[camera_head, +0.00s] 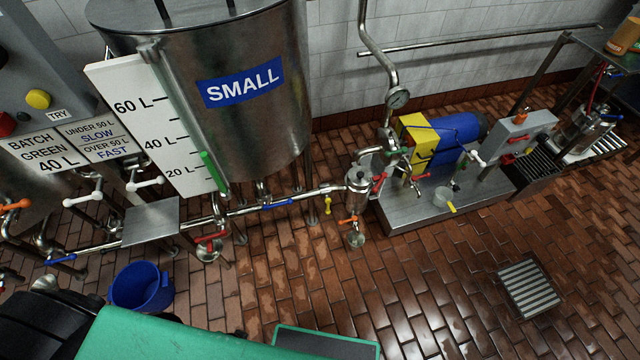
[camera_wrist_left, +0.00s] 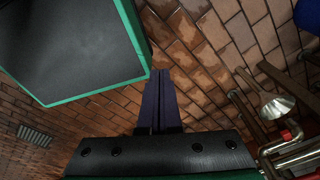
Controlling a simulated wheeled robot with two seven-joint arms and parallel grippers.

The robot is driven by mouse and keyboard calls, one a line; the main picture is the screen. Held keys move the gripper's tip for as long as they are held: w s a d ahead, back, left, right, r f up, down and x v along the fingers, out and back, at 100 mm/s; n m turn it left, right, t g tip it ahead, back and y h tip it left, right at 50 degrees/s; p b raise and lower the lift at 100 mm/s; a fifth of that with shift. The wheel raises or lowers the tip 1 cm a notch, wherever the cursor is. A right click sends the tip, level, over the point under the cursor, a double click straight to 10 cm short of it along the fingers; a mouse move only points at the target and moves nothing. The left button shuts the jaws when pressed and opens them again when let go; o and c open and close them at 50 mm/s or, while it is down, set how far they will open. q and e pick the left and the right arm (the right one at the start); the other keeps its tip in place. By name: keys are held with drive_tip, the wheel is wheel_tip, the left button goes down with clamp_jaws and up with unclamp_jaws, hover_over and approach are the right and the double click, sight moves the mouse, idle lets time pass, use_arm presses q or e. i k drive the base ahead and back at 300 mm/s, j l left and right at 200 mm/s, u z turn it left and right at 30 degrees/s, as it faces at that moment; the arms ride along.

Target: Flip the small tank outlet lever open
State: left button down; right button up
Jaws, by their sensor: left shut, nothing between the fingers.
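The small tank (camera_head: 215,100) is a steel cylinder with a blue "SMALL" label in the head view. Pipes run below it. A red lever (camera_head: 211,237) is on the pipework below the tank, and a blue lever (camera_head: 277,204) lies along the pipe to its right. A green handle (camera_head: 213,170) stands beside the level board. I cannot tell for sure which is the outlet lever. In the left wrist view my left gripper (camera_wrist_left: 162,74) is shut and empty, with dark fingers together over the brick floor, apart from any lever. My right gripper is not in view.
A blue bucket (camera_head: 141,287) stands on the floor at the lower left. A steel plate (camera_head: 150,222) sits by the pipes. A steel pipe and flared cone (camera_wrist_left: 272,104) are at the right of the left wrist view. Brick floor is clear around the drain grate (camera_head: 528,286).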

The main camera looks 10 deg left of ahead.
sight(290, 201)
drive_tip(key=i+l+u, duration=0.1)
drive_tip(key=l, duration=0.3)
drive_tip(key=i+l, duration=0.2)
drive_tip(key=l, duration=0.15)
drive_tip(key=i+l+u, duration=0.15)
drive_tip(key=l, duration=0.25)
